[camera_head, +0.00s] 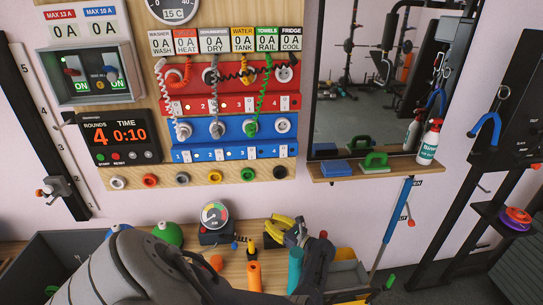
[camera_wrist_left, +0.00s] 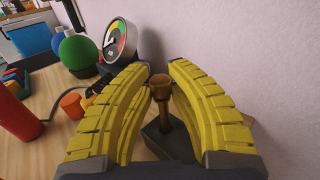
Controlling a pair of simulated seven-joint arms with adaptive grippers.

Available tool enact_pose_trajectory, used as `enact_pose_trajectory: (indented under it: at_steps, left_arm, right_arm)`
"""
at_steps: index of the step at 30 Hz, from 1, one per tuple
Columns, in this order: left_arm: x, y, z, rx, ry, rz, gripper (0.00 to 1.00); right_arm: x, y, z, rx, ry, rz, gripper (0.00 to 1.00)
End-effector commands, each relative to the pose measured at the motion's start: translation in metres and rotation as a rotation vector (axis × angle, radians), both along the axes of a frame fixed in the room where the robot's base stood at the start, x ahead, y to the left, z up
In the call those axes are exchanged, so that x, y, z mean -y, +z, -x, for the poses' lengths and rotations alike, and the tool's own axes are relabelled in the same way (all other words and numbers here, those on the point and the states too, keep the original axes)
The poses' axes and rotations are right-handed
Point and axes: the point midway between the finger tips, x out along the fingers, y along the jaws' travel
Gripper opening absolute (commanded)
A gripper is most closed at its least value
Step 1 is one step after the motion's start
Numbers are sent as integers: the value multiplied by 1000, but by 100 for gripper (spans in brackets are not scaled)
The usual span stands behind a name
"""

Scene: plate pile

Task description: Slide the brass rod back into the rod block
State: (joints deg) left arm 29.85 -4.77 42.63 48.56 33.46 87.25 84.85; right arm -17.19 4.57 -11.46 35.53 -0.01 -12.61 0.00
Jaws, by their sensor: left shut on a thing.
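My left gripper (camera_head: 277,229) is over the back of the wooden bench, close to the wall. In the left wrist view its yellow ribbed fingers (camera_wrist_left: 160,82) are shut on the brass rod (camera_wrist_left: 161,92), near its wider top. The rod stands roughly upright between the fingers. Its lower end meets the dark grey rod block (camera_wrist_left: 158,143), which the fingers partly cover. I cannot tell how deep the rod sits in the block. My right gripper is not in view.
A round gauge (camera_head: 215,215) stands left of my gripper, with a green ball (camera_head: 168,234) farther left. Orange (camera_head: 254,276) and teal (camera_head: 295,270) cylinders stand in front. The wall (camera_wrist_left: 245,60) is close behind the block. A shelf (camera_head: 370,168) juts out above right.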

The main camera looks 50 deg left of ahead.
Motion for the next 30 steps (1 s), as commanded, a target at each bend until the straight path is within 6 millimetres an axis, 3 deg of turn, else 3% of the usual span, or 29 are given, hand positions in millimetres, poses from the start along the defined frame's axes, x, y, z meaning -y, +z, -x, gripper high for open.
enact_pose_trajectory:
  at_steps: [30]
  left_arm:
    - [0,4,-1,1,-1,-2,0]
  right_arm:
    - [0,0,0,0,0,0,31]
